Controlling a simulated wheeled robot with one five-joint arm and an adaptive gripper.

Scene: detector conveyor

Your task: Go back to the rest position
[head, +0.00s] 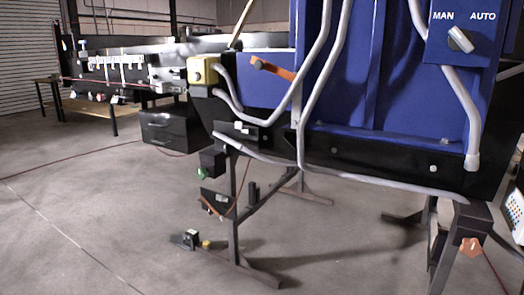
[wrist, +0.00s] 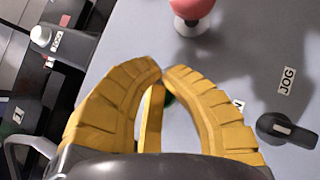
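In the wrist view, my gripper (wrist: 162,72) has two yellow ribbed fingers whose tips come together with nothing visible held between them. The fingers are in front of a grey control panel (wrist: 225,70). A small part of something dark green shows behind the fingers, mostly hidden. A red mushroom button (wrist: 193,8) is at the top, beyond the fingertips. A black knob (wrist: 287,131) is to the right of the fingers, near a JOG label (wrist: 287,81). My gripper does not show in the head view.
In the head view, a blue machine (head: 350,85) with grey conduits and a MAN/AUTO selector (head: 460,39) fills the right. Its black legs (head: 237,215) stand on the floor. A black conveyor (head: 120,68) is at the back left. The concrete floor (head: 90,220) at front left is mostly clear.

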